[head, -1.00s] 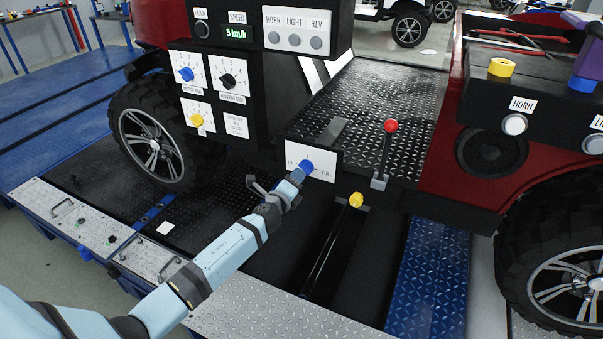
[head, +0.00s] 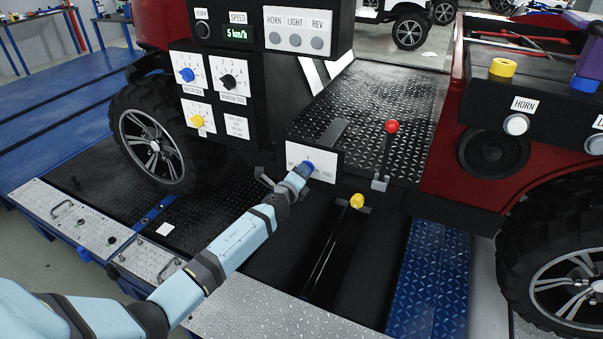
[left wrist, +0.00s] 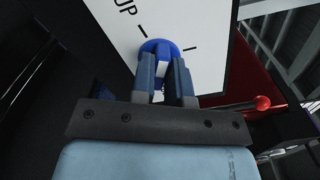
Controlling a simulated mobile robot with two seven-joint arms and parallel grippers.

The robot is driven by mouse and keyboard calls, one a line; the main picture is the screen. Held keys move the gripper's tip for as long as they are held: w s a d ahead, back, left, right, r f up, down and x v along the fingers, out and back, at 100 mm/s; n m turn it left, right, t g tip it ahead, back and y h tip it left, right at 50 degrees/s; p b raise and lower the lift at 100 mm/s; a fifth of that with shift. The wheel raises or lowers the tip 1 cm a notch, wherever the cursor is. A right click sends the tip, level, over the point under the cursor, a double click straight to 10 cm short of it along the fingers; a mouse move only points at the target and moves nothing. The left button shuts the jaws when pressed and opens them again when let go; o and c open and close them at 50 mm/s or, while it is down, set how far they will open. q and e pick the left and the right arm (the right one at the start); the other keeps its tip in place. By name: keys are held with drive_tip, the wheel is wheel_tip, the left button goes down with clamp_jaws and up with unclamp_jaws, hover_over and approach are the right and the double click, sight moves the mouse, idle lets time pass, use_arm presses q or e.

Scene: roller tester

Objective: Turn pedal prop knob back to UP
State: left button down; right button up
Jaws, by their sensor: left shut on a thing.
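The blue pedal prop knob (head: 308,165) sits on a white label plate (head: 324,171) low on the vehicle's front. My left gripper (head: 300,174) is shut on the knob. In the left wrist view my two fingers (left wrist: 164,75) lie on either side of the blue knob (left wrist: 156,47), with a white mark visible between them. The plate (left wrist: 205,22) shows the word UP at its upper left and black tick marks near the knob. The fingers hide part of the knob, and I cannot tell exactly which mark it points to. My right gripper does not show.
A yellow-ended part (head: 356,200) lies below. Panels with blue, black and yellow knobs (head: 228,81) are at upper left.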

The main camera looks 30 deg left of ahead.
use_arm(q)
drive_tip(key=shift+f+n+b, duration=0.15)
drive_tip(key=shift+n+b, duration=0.4)
drive_tip(key=shift+n, duration=3.15)
drive_tip(key=c, duration=1.1)
unclamp_jaws()
drive_tip(key=shift+s, duration=0.1)
